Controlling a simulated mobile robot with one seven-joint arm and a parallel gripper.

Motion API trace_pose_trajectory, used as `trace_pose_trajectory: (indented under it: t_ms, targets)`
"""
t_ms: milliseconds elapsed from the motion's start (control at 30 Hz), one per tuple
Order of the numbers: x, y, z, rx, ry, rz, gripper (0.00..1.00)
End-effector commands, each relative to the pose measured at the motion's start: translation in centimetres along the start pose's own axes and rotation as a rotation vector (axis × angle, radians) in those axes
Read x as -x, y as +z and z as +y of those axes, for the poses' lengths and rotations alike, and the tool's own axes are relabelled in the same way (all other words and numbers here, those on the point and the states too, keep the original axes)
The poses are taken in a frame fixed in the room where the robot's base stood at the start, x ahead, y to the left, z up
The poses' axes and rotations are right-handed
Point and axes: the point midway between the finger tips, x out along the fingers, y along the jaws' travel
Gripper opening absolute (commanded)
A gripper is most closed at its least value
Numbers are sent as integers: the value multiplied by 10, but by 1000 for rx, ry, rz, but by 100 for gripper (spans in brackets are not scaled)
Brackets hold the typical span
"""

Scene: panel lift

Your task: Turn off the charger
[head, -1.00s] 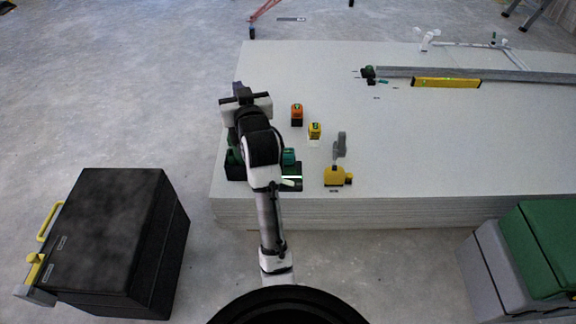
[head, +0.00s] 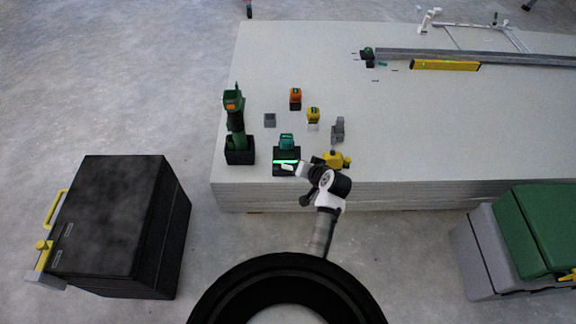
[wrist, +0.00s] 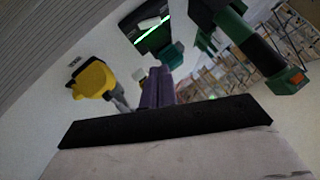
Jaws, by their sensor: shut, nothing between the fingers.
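The charger (head: 277,170) is a black block with a lit green strip, near the front edge of the white panel stack. A teal battery (head: 286,142) sits at its back, and a white part (head: 288,167) shows at its front. In the wrist view the charger (wrist: 127,24) is at the top, with its green strip lit and a white part (wrist: 151,23) beside the strip. My gripper (wrist: 157,74) is shut and empty, its fingers pointing towards the battery side of the charger. In the head view my wrist is just right of and in front of the charger; the fingertips are unclear.
A green tool (head: 237,125) stands upright left of the charger. A yellow tool (head: 337,160) is close on the right, with a grey piece (head: 338,130) behind it. Orange (head: 295,98) and yellow (head: 313,115) batteries stand further back. A black case (head: 115,215) stands on the floor.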

Motion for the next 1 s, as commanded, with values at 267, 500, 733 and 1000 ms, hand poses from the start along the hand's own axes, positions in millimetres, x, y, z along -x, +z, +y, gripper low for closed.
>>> trace_pose_trajectory:
  t_ms: [267,500,733,1000]
  targets:
    - [-36,0,0,2,0,-1,0]
    - [-87,0,0,3,-1,-2,0]
    - [-117,17,0,0,0,-2,0]
    - [-128,28,0,1,0,1,0]
